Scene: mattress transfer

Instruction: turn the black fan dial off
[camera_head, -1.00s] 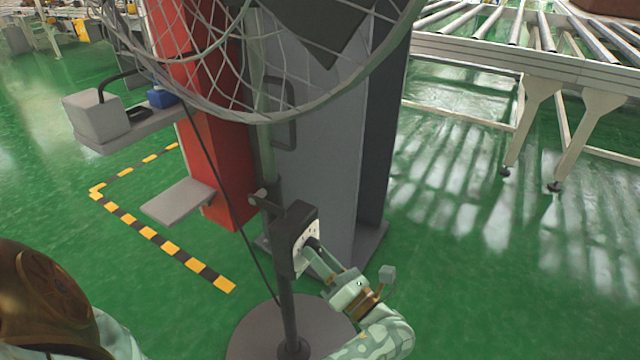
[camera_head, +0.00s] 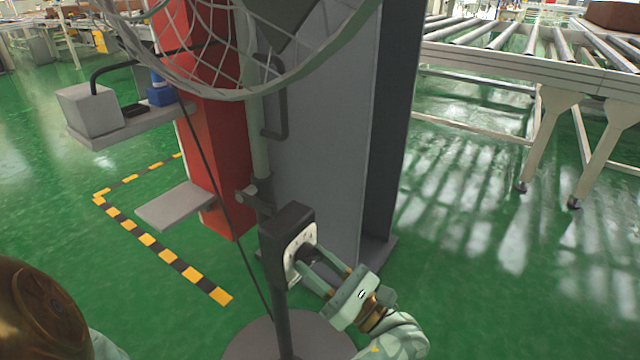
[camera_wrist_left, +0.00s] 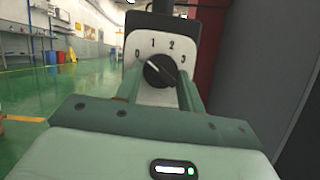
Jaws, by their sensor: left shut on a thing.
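The black fan dial (camera_wrist_left: 160,71) sits on a white plate (camera_wrist_left: 143,95) marked 0, 1, 2 and 3. Its pale pointer line slants to the upper left, near 0 and 1; I cannot tell exactly which mark it meets. In the head view, the dark control box (camera_head: 283,233) is on the fan's pole, with the dial face turned right. My left gripper (camera_head: 309,257) is shut on the dial, a finger on either side; its fingers also show in the left wrist view (camera_wrist_left: 160,84). The dial is mostly hidden between them in the head view. My right gripper is not in view.
The fan's wire cage (camera_head: 240,75) hangs above, and its round base (camera_head: 255,340) stands on the green floor. A grey panel (camera_head: 325,120) and a red column (camera_head: 217,150) stand close behind. A roller conveyor (camera_head: 500,60) is at the right.

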